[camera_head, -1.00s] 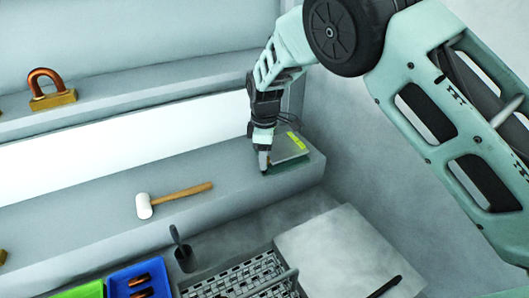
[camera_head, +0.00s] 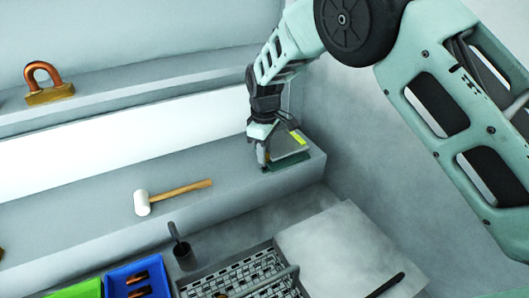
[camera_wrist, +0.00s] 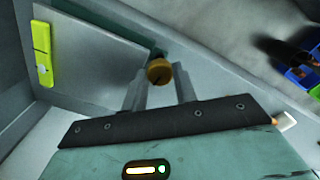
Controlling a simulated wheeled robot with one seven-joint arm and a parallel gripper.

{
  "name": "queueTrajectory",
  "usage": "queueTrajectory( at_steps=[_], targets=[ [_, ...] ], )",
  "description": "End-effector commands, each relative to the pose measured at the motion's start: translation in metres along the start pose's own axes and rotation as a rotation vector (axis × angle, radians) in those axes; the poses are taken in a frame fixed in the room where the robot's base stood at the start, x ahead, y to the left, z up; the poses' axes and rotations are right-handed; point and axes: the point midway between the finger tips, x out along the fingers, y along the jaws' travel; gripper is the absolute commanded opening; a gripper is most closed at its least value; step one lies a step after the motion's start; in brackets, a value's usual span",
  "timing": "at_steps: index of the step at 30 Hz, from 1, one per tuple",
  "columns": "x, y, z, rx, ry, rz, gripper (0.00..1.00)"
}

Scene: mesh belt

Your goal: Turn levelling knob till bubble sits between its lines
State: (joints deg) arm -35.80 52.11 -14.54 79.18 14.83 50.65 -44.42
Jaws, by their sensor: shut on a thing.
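In the wrist view the levelling knob (camera_wrist: 159,71) is a small round brass knob with a dark mark on its face. It sits at the corner of a flat grey plate (camera_wrist: 95,62). My gripper (camera_wrist: 160,84) is shut on the knob, one finger on each side. The knob is hidden there.
A white-headed mallet (camera_head: 172,197) lies on the same ledge to the left. A wall stands close on the right.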

Motion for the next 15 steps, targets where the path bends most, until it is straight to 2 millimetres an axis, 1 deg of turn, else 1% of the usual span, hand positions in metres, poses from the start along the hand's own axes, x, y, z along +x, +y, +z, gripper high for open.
queueTrajectory(
  at_steps=[15],
  targets=[
    [-0.0004, 0.0009, -0.0010, 0.489, 0.005, 0.001, 0.06]
  ],
)
